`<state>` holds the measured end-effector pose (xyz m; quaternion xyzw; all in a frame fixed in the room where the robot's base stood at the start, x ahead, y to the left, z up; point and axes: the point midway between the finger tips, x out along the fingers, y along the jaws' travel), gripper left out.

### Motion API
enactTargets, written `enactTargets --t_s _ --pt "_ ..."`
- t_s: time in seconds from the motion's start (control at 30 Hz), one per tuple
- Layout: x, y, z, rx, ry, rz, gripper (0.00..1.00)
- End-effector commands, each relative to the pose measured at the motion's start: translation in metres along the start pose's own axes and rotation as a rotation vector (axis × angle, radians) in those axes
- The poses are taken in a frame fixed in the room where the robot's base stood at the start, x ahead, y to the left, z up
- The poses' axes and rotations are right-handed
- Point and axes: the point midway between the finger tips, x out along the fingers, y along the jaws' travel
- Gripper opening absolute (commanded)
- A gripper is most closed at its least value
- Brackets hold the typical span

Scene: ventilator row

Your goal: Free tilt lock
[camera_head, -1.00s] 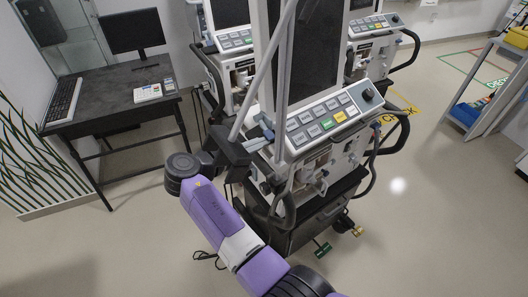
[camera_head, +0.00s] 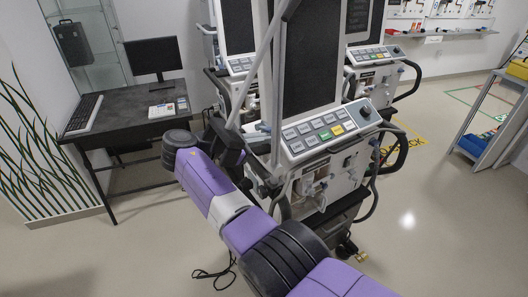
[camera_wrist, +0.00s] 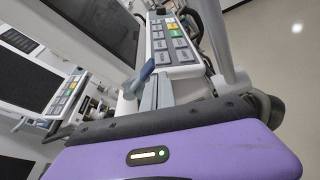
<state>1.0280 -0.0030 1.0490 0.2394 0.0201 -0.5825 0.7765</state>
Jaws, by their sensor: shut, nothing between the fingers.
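The nearest ventilator (camera_head: 318,140) stands in the middle of the head view, with a tall dark screen (camera_head: 310,65) above its button panel. In the wrist view a small blue lever (camera_wrist: 137,79) stands up beside the grey button panel (camera_wrist: 172,45). It looks like the tilt lock, but I cannot be sure. My gripper (camera_head: 232,150) is a dark shape at the left side of the ventilator, beside the panel's left end. It is shut and holds nothing; its fingertips are mostly hidden. I cannot tell whether it touches the ventilator.
More ventilators (camera_head: 236,60) stand behind. A dark desk (camera_head: 125,105) with a monitor (camera_head: 153,60) and keyboard (camera_head: 83,114) is at left. A pale pole (camera_head: 262,70) crosses in front of the screen. A shelf (camera_head: 495,120) is at right. Floor is free at front left and right.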

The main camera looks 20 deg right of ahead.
Motion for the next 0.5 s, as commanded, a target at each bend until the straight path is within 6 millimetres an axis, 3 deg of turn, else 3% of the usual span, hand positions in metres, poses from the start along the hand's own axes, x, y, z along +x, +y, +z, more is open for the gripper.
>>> enactTargets --t_s 0.5 --pt "-0.002 0.007 0.007 0.001 -0.001 0.001 0.0"
